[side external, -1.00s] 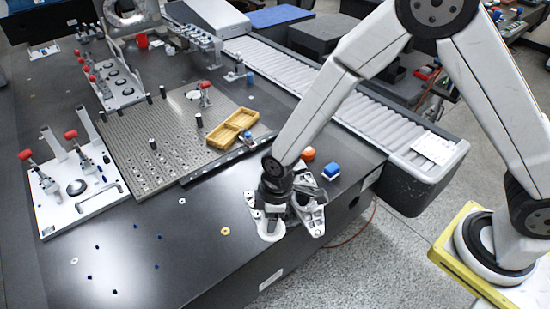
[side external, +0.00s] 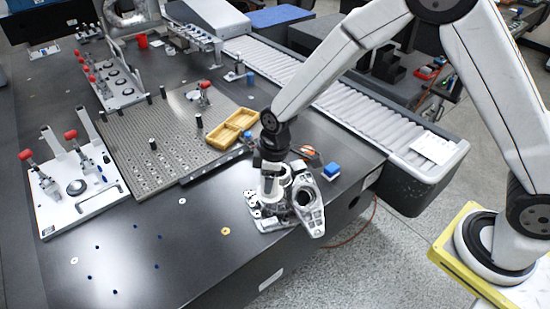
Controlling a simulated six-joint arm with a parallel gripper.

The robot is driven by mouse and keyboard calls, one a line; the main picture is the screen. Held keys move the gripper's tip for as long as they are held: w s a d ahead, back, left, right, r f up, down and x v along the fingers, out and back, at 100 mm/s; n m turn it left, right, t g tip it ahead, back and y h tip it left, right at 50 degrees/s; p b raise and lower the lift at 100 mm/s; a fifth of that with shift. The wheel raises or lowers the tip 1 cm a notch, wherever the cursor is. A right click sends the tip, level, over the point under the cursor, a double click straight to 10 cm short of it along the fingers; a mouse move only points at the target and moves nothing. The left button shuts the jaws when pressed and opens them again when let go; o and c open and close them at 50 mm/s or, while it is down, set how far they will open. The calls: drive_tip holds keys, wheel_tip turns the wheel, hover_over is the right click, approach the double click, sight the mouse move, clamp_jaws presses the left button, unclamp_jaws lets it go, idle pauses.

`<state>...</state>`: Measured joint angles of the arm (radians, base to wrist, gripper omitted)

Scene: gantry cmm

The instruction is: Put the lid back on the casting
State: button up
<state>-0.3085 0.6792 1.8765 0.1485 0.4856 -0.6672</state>
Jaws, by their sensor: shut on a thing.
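The casting (side external: 309,206) is a pale grey metal part with a round dark opening, at the front edge of the dark table. My gripper (side external: 269,196) points down just left of that opening. It is shut on a light grey part, apparently the lid (side external: 268,210). The gripper hides much of this part, and its outline blends with the pale metal around it. I cannot tell whether it touches the casting or the pale base below.
A blue-and-white block (side external: 331,171) and an orange object (side external: 309,152) lie behind the casting. A white clamp fixture (side external: 75,185) stands at left. The table front-left is mostly clear; a roller conveyor (side external: 350,112) runs behind.

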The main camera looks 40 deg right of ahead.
drive_tip(key=w+d+r+m, duration=0.2)
drive_tip(key=w+d+r, duration=0.3)
drive_tip(key=d, duration=0.3)
drive_tip(key=shift+w+d+r, duration=0.15)
drive_tip(key=shift+w, duration=0.45)
drive_tip(key=shift+f, duration=0.2)
drive_tip(key=shift+f, duration=3)
drive_tip(key=shift+f, duration=0.2)
drive_tip(key=o, duration=1.3)
drive_tip(key=shift+r, duration=0.15)
wheel_tip(320, 180, up, 7)
idle(0.5)
